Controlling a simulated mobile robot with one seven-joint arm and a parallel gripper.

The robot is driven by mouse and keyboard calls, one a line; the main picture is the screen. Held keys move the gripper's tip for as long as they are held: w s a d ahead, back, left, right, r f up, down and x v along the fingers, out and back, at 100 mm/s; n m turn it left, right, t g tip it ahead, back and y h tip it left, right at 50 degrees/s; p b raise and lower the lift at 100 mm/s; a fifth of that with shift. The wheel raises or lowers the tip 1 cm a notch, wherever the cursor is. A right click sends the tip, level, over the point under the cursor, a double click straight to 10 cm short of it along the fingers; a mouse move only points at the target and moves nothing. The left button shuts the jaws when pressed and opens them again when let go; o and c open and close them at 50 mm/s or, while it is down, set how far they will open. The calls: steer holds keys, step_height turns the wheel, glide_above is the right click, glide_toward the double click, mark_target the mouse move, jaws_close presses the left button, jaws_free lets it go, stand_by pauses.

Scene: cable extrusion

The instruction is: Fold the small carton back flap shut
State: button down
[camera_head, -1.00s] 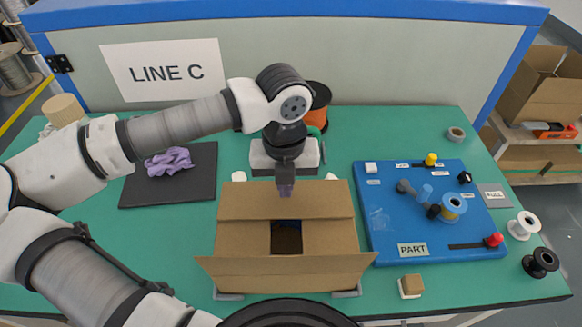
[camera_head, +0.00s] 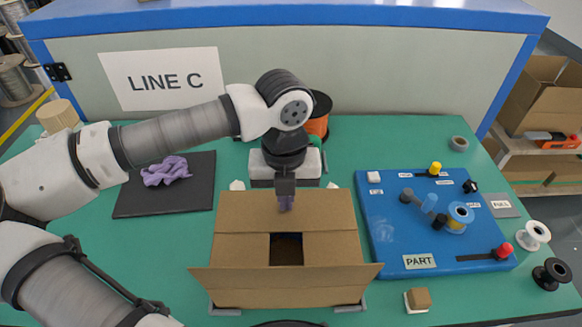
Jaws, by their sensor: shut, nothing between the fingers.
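The small carton (camera_head: 331,249) stands open side up on the green table, in front of my arm. Its back flap (camera_head: 240,211) stands out toward the back. Its side flaps lie inward, with a dark gap (camera_head: 286,248) between them. Its front flap (camera_head: 285,282) spreads out toward the front. My gripper (camera_head: 286,208) points down and is shut and empty, its purple-grey fingertips overlapping the back flap's middle in this view. I cannot tell whether they touch the flap.
A blue board (camera_head: 386,235) with knobs and spools is right of the carton. A dark mat (camera_head: 135,203) with a purple cloth (camera_head: 166,171) is at the left. A white-and-dark block (camera_head: 262,168) and an orange spool (camera_head: 317,125) stand behind my gripper.

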step_height(320, 180, up, 8)
steer(key=p, duration=0.3)
steer(key=shift+r, duration=0.2)
steer(key=shift+w, duration=0.1)
steer(key=shift+p, duration=0.3)
